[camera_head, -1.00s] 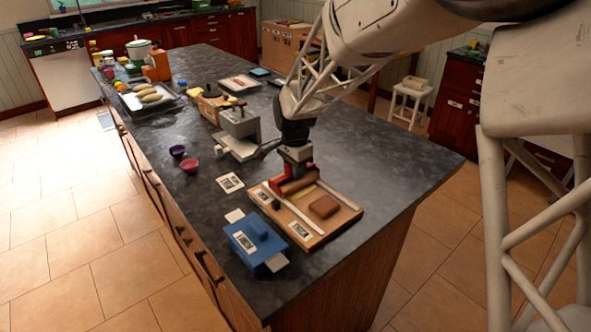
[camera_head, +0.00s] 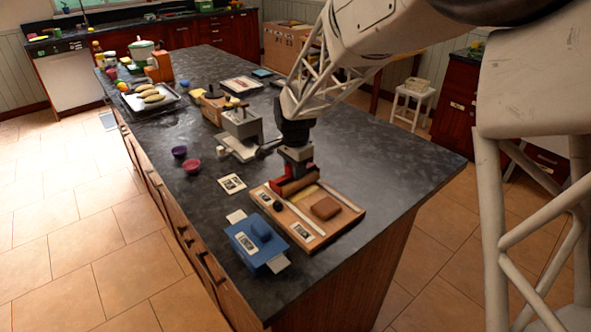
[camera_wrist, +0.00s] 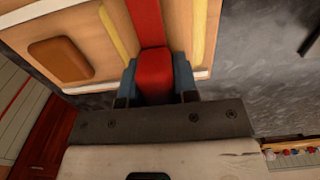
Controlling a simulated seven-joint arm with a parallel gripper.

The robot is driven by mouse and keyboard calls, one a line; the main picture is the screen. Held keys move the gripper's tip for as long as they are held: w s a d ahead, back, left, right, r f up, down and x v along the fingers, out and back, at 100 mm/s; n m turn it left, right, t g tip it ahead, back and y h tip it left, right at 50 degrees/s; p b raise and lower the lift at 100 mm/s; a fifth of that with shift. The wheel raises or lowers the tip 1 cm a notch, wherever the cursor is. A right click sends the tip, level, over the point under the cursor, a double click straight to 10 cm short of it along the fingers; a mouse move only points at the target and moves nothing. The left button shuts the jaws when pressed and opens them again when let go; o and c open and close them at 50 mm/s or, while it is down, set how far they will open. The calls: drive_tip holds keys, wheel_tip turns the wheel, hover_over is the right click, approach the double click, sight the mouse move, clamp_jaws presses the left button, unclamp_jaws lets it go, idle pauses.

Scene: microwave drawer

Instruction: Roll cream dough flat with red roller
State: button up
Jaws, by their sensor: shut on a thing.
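The red roller (camera_head: 283,188) is on the wooden board (camera_head: 346,222), at its back edge in the head view. My gripper (camera_wrist: 154,85) is shut on its red block in the wrist view, with a blue-grey finger on each side. In the head view my gripper (camera_head: 297,172) points down over the board. The cream dough (camera_wrist: 118,32) is a narrow strip beside the roller in the wrist view. It is partly hidden behind the roller in the head view. I cannot tell whether the roller touches the dough.
A brown block (camera_head: 325,208) lies on the board near the dough. A blue box (camera_head: 256,243) stands left of the board. A grey machine (camera_head: 241,125) and two small bowls (camera_head: 192,166) are farther back. The dark countertop (camera_head: 395,165) right of the board is clear.

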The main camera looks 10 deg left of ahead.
drive_tip(key=shift+w+a, duration=0.9)
idle(2.4)
drive_tip(key=shift+s+d, duration=1.55)
drive_tip(key=shift+d, duration=0.05)
idle(3.1)
